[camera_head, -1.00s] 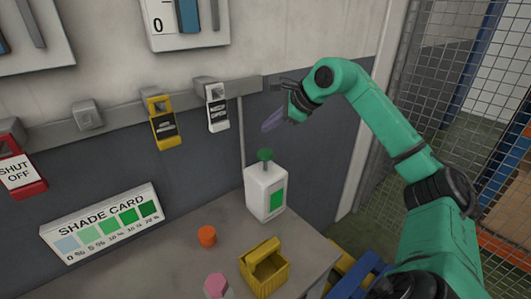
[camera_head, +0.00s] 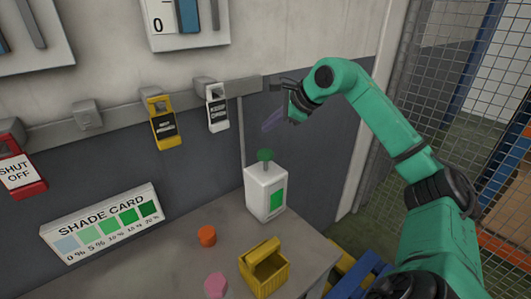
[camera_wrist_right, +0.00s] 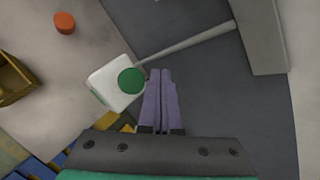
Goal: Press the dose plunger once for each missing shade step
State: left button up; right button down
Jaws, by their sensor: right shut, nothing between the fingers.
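A white dose bottle (camera_head: 264,193) with a green label stands upright on the grey table. Its green plunger (camera_head: 265,155) stands up from the top. In the right wrist view the round green plunger top (camera_wrist_right: 131,81) lies just left of my fingertips. My right gripper (camera_head: 272,121) is shut and empty, with purple fingers, above the bottle and apart from the plunger; it also shows in the right wrist view (camera_wrist_right: 160,75). The shade card (camera_head: 103,222) leans at the left, with swatches from pale blue to dark green and percent labels. My left gripper is not in view.
An orange cap (camera_head: 207,236), a pink piece (camera_head: 215,285) and a yellow open box (camera_head: 264,270) are on the table (camera_head: 190,262). Yellow (camera_head: 163,122) and white (camera_head: 217,107) tags hang from the wall rail, with a red shut-off tag (camera_head: 20,170) at the left. A mesh fence (camera_head: 460,60) stands at right.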

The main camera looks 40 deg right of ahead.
aim_at(268, 154)
jog(key=shift+w+a+r+n, duration=0.15)
jog(key=shift+r+n, duration=0.1)
jog(key=shift+n, duration=0.35)
jog(key=shift+s+a+r+n, duration=0.1)
jog(key=shift+r+n, duration=0.1)
jog(key=shift+n, duration=0.4)
notch_tip(268, 154, up, 3)
jog(key=n+h, duration=0.1)
jog(key=n, duration=1.3)
jog(key=shift+a+n, duration=0.1)
jog(key=shift+n, duration=0.2)
notch_tip(268, 154, down, 8)
jog(key=b, duration=0.8)
jog(key=shift+f, duration=0.4)
